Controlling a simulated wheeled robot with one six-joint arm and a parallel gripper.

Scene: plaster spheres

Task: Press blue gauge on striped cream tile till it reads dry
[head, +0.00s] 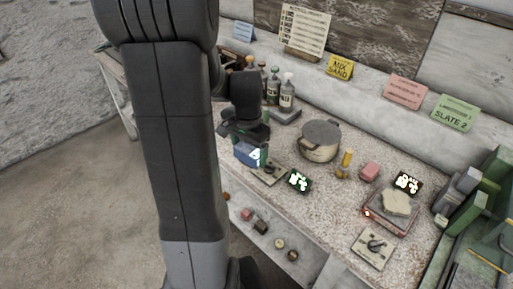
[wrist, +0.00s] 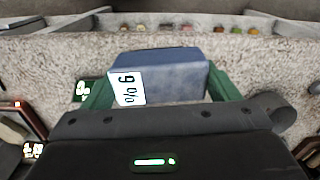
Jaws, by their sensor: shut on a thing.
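The blue gauge (wrist: 175,75) is between the green fingers of my gripper (wrist: 163,90), which is shut on it. Its white display faces up in the wrist view and shows a sideways figure with a percent sign; the digit is hard to tell. In the head view the blue gauge (head: 247,154) is under my gripper (head: 249,140), low at the bench's left part. I cannot make out a striped cream tile. Whatever lies under the gauge is hidden, so I cannot tell whether it touches a surface.
A lidded pot (head: 320,140) stands behind. A pale slab (head: 397,203) lies on a scale (head: 388,220). Bottles (head: 287,95) stand at the back.

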